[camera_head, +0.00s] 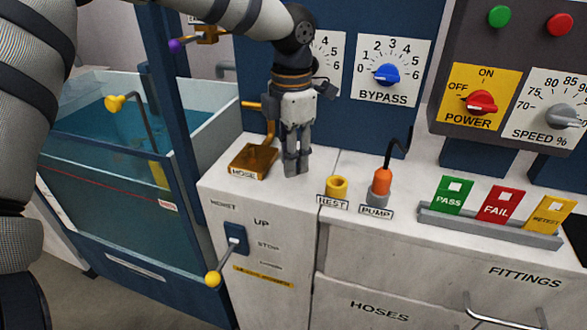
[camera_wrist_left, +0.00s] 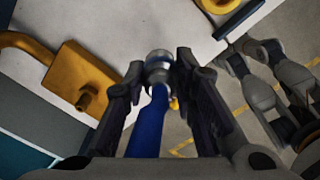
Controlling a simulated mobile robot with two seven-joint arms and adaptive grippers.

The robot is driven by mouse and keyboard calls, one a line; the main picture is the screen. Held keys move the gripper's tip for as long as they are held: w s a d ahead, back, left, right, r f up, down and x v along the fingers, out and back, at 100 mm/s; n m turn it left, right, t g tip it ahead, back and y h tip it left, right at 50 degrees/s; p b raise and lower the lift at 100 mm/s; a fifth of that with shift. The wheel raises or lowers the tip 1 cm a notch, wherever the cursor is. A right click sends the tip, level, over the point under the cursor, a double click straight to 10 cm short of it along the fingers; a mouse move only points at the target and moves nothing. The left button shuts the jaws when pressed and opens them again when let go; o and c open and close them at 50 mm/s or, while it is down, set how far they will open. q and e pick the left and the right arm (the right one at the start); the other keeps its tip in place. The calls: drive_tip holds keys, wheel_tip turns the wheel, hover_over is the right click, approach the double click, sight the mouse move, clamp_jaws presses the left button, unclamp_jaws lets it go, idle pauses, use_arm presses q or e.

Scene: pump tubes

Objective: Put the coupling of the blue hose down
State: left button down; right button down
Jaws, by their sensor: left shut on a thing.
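My left gripper (camera_head: 296,170) points down over the white counter (camera_head: 265,195) in the head view, between the HOSE block and the REST socket. In the left wrist view my left gripper (camera_wrist_left: 156,85) is shut on the blue hose's coupling. The silver coupling (camera_wrist_left: 158,62) shows between the fingertips, with the blue hose (camera_wrist_left: 148,130) running from it toward the camera. In the head view the gripper hides hose and coupling. The yellow REST socket (camera_head: 337,187) is just right of the gripper. My right gripper (camera_wrist_left: 252,58) shows in the left wrist view, its fingers apart.
The brass HOSE block (camera_head: 253,162) with its pipe is left of the gripper. The orange PUMP fitting (camera_head: 382,184) stands right of the REST socket. A PASS/FAIL/RETEST tag rack (camera_head: 490,228) is farther right. A water tank (camera_head: 120,170) is at left.

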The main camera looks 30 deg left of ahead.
sight(291, 185)
use_arm(q)
drive_tip(key=shift+w+a+f, duration=0.15)
drive_tip(key=shift+f, duration=1.55)
drive_tip(key=shift+f, duration=0.1)
drive_tip(key=shift+f, duration=0.1)
drive_tip(key=c, duration=1.3)
unclamp_jaws()
wheel_tip(291, 185, up, 12)
drive_tip(key=shift+r, duration=0.2)
